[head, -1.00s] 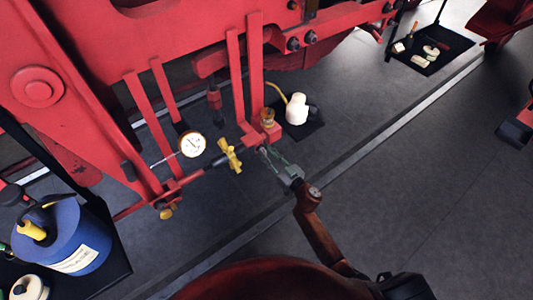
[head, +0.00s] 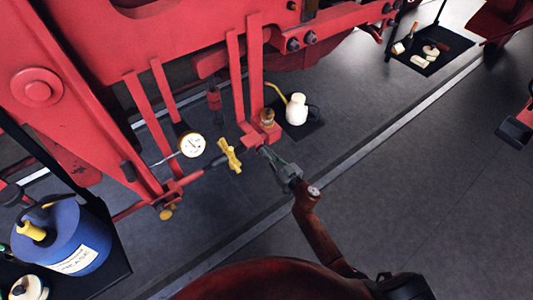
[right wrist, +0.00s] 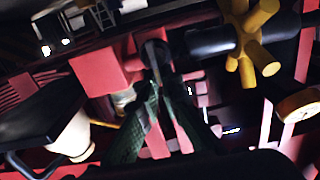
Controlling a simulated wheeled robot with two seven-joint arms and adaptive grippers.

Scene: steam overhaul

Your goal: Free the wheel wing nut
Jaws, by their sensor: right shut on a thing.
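My right gripper (head: 265,150) has its green fingers closed together at the end of a red block (head: 252,139) on the red frame. In the right wrist view the fingertips (right wrist: 156,60) meet on a small dark part, apparently the wing nut, at the edge of the red block (right wrist: 105,68). The fingers hide most of the nut, so its wings cannot be made out. A yellow spoked handwheel (head: 229,155) sits just left of the fingers, apart from them; it also shows in the right wrist view (right wrist: 245,45). My left gripper is not in view.
A round gauge (head: 192,145) stands left of the handwheel. A brass fitting (head: 267,118) and a white oil can (head: 296,109) are close beyond my right gripper. A blue grease drum (head: 65,238) is at lower left.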

